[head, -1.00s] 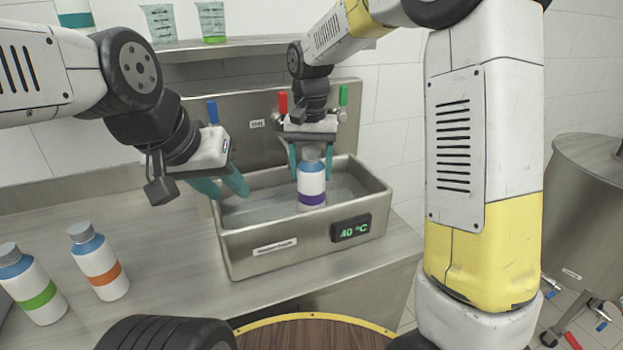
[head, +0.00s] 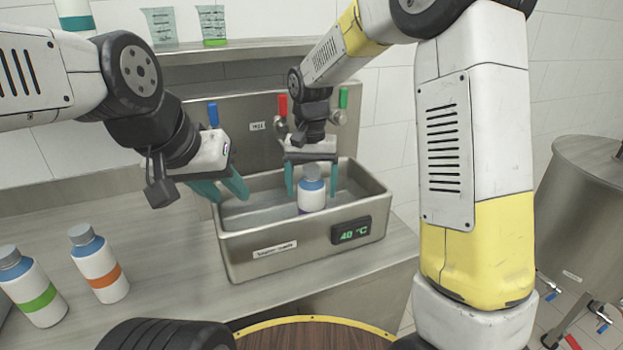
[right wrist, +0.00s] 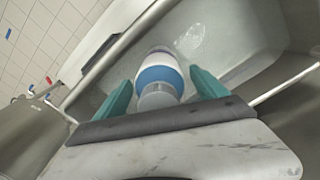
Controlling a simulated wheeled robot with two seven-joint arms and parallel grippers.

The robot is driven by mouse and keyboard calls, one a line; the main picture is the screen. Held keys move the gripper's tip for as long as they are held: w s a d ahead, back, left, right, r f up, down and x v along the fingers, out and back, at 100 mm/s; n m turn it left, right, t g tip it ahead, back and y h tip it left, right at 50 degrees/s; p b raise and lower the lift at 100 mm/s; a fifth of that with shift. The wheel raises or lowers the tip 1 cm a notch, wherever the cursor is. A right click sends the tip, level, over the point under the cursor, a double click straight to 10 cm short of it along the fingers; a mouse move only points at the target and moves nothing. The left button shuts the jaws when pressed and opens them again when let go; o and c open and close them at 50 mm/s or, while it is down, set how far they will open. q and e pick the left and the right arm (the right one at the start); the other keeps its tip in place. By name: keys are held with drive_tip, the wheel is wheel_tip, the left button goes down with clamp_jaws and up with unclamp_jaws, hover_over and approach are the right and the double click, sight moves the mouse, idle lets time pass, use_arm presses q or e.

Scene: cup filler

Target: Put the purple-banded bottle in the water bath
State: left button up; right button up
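The purple-banded bottle (head: 312,194), white with a blue shoulder and grey cap, is upright inside the steel water bath (head: 240,262). Its purple band is mostly hidden behind the bath's front wall. My right gripper (head: 312,180) is over the bath with a finger on each side of the bottle. In the right wrist view, the fingers of this gripper (right wrist: 161,92) are apart, with gaps to the bottle (right wrist: 158,75). My left gripper (head: 222,188) is open and empty at the bath's left rim.
A green-banded bottle (head: 34,290) and an orange-banded bottle (head: 100,265) stand on the counter at left. The bath display (head: 351,231) reads 40 °C. Blue, red and green tap handles are behind the bath. Beakers stand on the shelf (head: 260,46). A steel vat (head: 590,210) is at right.

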drive_tip(key=shift+r, duration=0.1)
wheel_tip(320, 180, up, 12)
drive_tip(key=shift+f, duration=0.1)
drive_tip(key=s+d+t+y, duration=0.1)
drive_tip(key=s+d+t, duration=0.2)
drive_tip(key=s+d, duration=0.4)
drive_tip(key=s+d+n+t+y, duration=0.1)
drive_tip(key=s+d+t, duration=0.2)
drive_tip(key=s+d, duration=0.4)
drive_tip(key=shift+s+d, duration=0.25)
drive_tip(key=shift+s, duration=2.85)
